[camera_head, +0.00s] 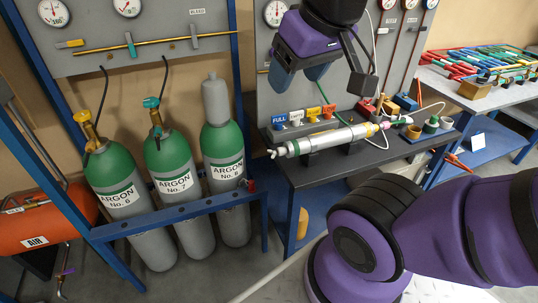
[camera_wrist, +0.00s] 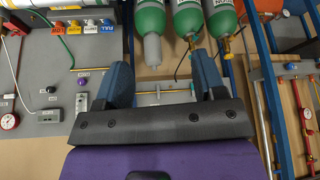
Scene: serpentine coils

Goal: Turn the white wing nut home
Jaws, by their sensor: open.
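A small white winged piece, which looks like the wing nut (camera_head: 272,153), is at the left end of a silver and green cylinder (camera_head: 330,138) lying on the dark bench. How far it is turned on is too small to tell. I cannot make it out in the wrist view. My gripper (camera_head: 301,76) is open and empty, above the cylinder and in front of the grey panel. Its two blue fingers show wide apart in the wrist view (camera_wrist: 162,80), with nothing between them.
Grey-green argon bottles (camera_head: 172,165) stand in a blue rack (camera_head: 190,215) left of the bench (camera_head: 290,178). Coloured labelled blocks (camera_head: 313,113) stand behind the cylinder. Cups (camera_head: 431,124) and small blocks are at its right. A gauge panel (camera_head: 262,100) rises behind.

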